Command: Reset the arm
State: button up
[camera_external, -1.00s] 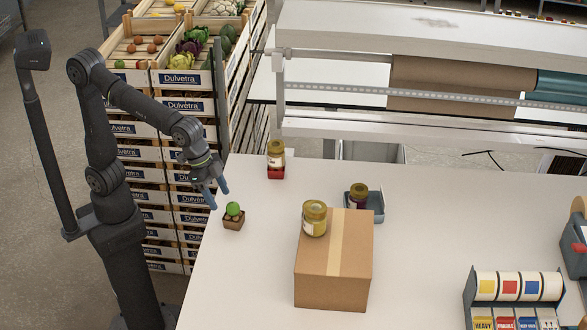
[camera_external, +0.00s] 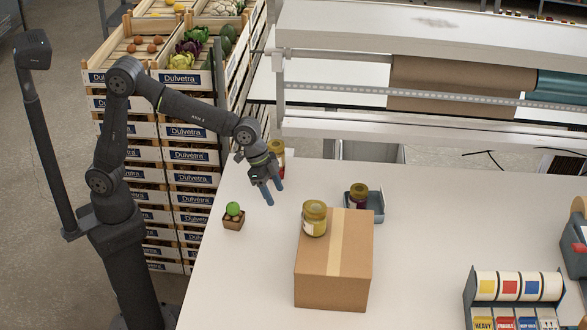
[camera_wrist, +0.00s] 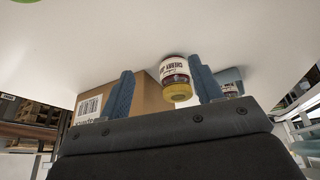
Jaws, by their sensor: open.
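My gripper (camera_external: 274,192) hangs above the white table near its left side, fingers pointing down and apart with nothing between them. In the wrist view its two blue fingers (camera_wrist: 163,95) stand wide apart; a jar and the box show beyond them. The arm reaches over the table from the left. A gold-lidded jar (camera_external: 314,219) stands on the closed cardboard box (camera_external: 351,265), right of and below my gripper in the picture. Another jar (camera_external: 277,148) stands behind my gripper and is partly hidden by it.
A small potted plant (camera_external: 233,218) stands at the table's left. A dark jar (camera_external: 358,196) sits in a grey tray (camera_external: 379,214) behind the box. A label dispenser (camera_external: 500,300) is at the front right. Stacked produce crates (camera_external: 185,160) stand beyond the table's left edge.

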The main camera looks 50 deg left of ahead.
jog(key=w+f, duration=0.1)
jog(key=w, duration=0.1)
jog(key=w+a+f, duration=0.1)
jog(key=w+f, duration=0.2)
jog(key=w, duration=0.1)
jog(key=shift+w+a+f, duration=0.2)
jog(key=shift+w+a, duration=0.15)
jog(key=s+r, duration=0.5)
jog(key=s, duration=0.4)
jog(key=s+d+r, duration=0.1)
jog(key=s+r, duration=0.3)
jog(key=s, duration=0.6)
jog(key=shift+s+d+r, duration=0.15)
jog(key=shift+s+r, duration=0.1)
jog(key=shift+r, duration=0.15)
